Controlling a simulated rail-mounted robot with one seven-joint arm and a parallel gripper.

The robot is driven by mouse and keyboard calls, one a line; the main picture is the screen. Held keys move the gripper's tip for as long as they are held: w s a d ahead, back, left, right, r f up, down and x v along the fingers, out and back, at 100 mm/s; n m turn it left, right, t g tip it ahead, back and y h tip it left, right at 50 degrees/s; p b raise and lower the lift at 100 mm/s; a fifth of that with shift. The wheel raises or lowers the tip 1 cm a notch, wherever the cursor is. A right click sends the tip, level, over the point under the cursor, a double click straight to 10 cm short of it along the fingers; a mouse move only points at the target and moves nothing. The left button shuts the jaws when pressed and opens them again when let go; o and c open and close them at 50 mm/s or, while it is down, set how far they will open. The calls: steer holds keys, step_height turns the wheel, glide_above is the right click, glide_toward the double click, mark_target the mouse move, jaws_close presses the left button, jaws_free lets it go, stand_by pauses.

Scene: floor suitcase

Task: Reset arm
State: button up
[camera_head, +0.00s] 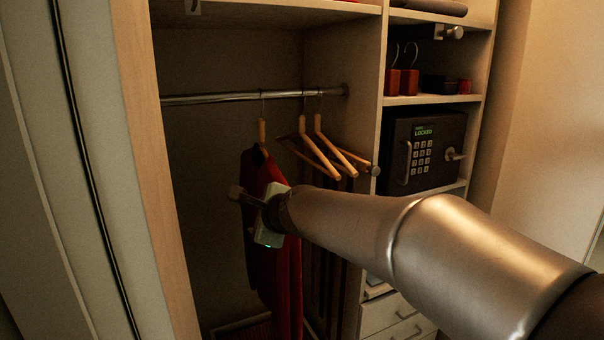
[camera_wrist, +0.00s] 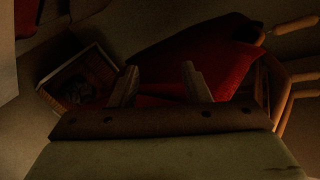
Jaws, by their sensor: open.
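My arm reaches from the lower right into the wardrobe in the head view. My gripper (camera_head: 238,194) is in front of the red garment (camera_head: 290,270), which hangs from a wooden hanger (camera_head: 262,135) on the metal rail (camera_head: 220,98). In the wrist view my gripper (camera_wrist: 158,85) shows two fingers spread apart with nothing held between them. The red garment (camera_wrist: 225,65) lies beyond the fingers. Whether the fingers touch the cloth cannot be told. My arm hides part of the garment.
Empty wooden hangers (camera_head: 335,150) hang to the right of the garment. A dark safe (camera_head: 425,150) reading LOCKED sits on a right shelf, with red items (camera_head: 400,82) above and drawers (camera_head: 395,315) below.

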steer(key=s+d+f+n+g+h+p, duration=0.1)
steer(key=s+d+f+n, duration=0.4)
steer(key=s, duration=0.5)
steer(key=s+d+f+n+g+h+p, duration=0.2)
steer(key=s+d+f+n+g, duration=0.3)
steer(key=s+d, duration=0.5)
steer(key=s+d+f+n+g+h+p, duration=0.1)
steer(key=s+d+f+n+g+h, duration=0.2)
steer(key=s+d+f+n, duration=0.3)
steer(key=s+d+n+g, duration=0.1)
steer(key=s+n, duration=0.1)
steer(key=s, duration=0.3)
steer(key=shift+d+p, duration=0.4)
steer(key=shift+r, duration=0.1)
steer(key=shift+r+p, duration=0.75)
